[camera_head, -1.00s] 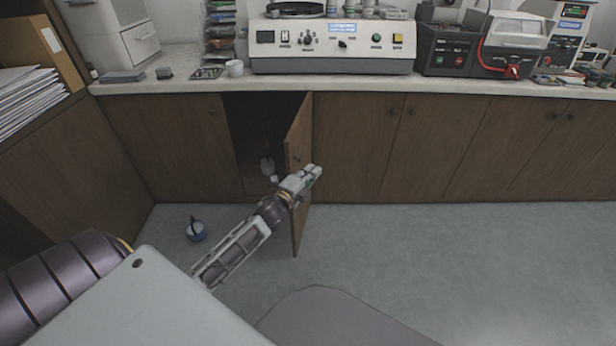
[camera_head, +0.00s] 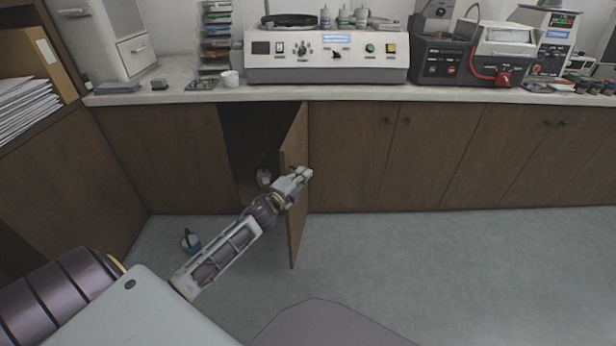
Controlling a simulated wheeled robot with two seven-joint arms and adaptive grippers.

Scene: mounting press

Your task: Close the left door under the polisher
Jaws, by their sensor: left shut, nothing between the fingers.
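The polisher (camera_head: 326,58) is a wide light-grey machine with coloured buttons on the counter. Below it, a brown wooden cabinet door (camera_head: 297,140) stands open, hinged at its right side and jutting out toward me. The dark cabinet opening (camera_head: 258,135) shows to its left, with a pale item inside. My left gripper (camera_head: 303,174) is shut and empty. My right gripper is not in view.
The neighbouring cabinet doors (camera_head: 350,155) are shut. The grey floor (camera_head: 450,270) to the right is clear. Shelves with papers (camera_head: 28,105) stand at the far left.

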